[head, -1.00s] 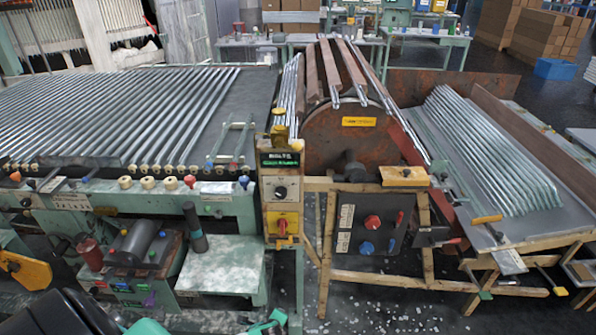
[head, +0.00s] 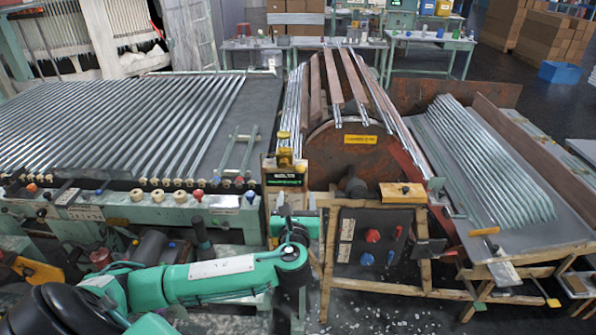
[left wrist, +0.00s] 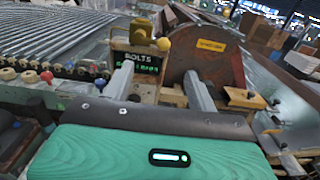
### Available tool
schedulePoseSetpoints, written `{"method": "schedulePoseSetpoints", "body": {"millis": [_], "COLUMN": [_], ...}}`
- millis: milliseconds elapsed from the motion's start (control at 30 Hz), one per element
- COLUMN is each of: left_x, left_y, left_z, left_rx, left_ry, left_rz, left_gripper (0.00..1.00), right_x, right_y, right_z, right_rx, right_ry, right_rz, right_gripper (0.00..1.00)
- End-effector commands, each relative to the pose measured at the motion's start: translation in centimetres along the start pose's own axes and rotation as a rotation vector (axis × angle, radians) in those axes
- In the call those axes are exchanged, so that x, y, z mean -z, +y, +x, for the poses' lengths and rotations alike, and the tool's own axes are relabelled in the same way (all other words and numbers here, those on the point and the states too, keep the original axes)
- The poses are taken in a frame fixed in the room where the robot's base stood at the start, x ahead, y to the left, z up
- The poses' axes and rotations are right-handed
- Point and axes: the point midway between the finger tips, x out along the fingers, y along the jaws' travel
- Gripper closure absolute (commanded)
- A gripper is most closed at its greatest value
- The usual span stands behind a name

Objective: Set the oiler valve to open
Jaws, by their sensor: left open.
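My left gripper (head: 296,203) is in front of the narrow control post in the middle of the head view. Its two fingers are apart and nothing is between them; they also show in the left wrist view (left wrist: 155,62). A brass-yellow fitting (head: 284,150) stands on top of the post, above the green-lettered display (head: 284,180), and looks like the oiler. In the left wrist view the fitting (left wrist: 140,30) has a round yellow knob (left wrist: 163,44) beside it, beyond the fingertips. I cannot tell the valve's setting. The gripper hides the post's lower controls. My right gripper is not in view.
A rusty drum guard (head: 347,150) stands right of the post. A dark panel with red and blue knobs (head: 368,245) is below it. A wooden block (head: 402,193) sits above the panel.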

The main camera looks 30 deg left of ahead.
Motion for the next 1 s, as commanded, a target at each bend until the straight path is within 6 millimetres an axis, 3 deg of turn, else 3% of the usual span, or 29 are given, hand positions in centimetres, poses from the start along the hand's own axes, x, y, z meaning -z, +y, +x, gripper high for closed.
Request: {"method": "schedulePoseSetpoints", "body": {"millis": [300,500,700,1000], "left_x": [-0.4,-0.2,0.0,0.1], "left_y": [0.1,0.0,0.0,0.0], "left_z": [6.8,9.8,11.1,11.3], "left_rx": [-0.003,-0.002,0.000,0.000], "left_ry": [0.000,0.001,0.002,0.002], "left_rz": [-0.001,-0.002,-0.003,-0.003], "left_gripper": [0.42,0.42,0.42,0.42], "right_x": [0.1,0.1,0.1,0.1], "right_y": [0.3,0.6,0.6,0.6], "right_z": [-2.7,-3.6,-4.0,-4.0], "right_rx": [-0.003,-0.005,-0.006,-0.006], "right_ry": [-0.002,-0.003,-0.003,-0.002], "right_rz": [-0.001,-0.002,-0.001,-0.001], "right_gripper": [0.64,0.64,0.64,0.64]}}
